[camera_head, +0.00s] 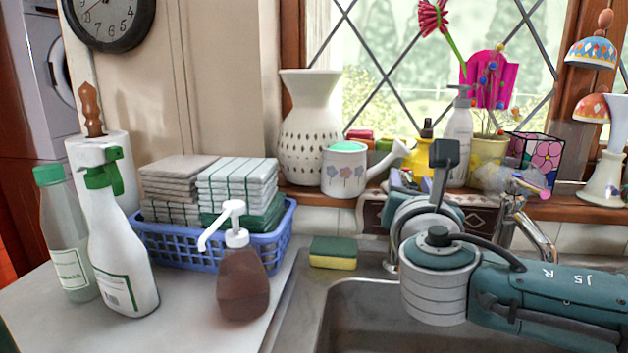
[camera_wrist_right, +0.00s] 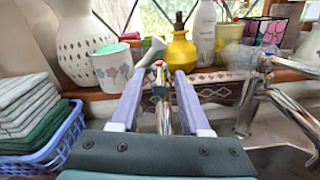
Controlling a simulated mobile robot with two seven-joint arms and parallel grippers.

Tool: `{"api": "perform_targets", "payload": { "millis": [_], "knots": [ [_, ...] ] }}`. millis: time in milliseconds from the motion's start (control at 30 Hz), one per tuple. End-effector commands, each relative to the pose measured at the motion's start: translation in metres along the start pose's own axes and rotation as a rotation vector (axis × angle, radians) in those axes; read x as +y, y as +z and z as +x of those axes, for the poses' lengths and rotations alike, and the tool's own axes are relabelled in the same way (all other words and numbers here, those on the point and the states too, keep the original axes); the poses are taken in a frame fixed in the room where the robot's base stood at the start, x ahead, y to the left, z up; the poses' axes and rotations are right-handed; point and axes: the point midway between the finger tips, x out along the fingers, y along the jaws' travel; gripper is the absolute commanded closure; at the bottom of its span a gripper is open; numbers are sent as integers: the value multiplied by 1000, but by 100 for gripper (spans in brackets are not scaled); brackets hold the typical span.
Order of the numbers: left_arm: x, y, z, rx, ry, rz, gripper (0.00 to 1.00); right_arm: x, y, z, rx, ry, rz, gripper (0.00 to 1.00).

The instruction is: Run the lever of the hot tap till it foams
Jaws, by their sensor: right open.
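A chrome tap piece (camera_wrist_right: 161,105) with a small red mark near its top stands between the two pale purple fingers of my right gripper (camera_wrist_right: 157,78) in the right wrist view. The fingers are apart, with a gap on both sides of it, and I cannot tell whether either touches it. A curved chrome spout (camera_wrist_right: 264,98) is to the right. In the head view chrome tapware (camera_head: 532,232) shows right of my right wrist, which hides the fingertips. The sink basin (camera_head: 362,310) is partly covered by my right arm. My left gripper is out of view.
A yellow-green sponge (camera_head: 333,253) lies at the sink's back left edge. A brown soap pump (camera_head: 242,280), spray bottle (camera_head: 122,240) and blue basket (camera_head: 190,250) of cloths stand on the left. A watering can (camera_head: 345,170) and vase (camera_head: 310,125) line the sill.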

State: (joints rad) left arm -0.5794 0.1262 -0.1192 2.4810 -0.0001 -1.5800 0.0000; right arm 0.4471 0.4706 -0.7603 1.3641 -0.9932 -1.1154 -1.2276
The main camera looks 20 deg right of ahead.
Motion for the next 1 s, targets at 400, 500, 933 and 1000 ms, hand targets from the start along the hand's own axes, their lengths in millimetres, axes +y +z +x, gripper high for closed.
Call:
{"api": "perform_targets", "payload": {
  "millis": [400,500,933,1000],
  "knots": [
    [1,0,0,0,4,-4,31,0,0,0,1,0,1,79],
    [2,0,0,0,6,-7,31,0,0,0,1,0,1,90],
    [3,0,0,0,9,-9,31,0,0,0,1,0,0,100],
    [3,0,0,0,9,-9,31,0,0,0,1,0,0,100]
  ]
}}
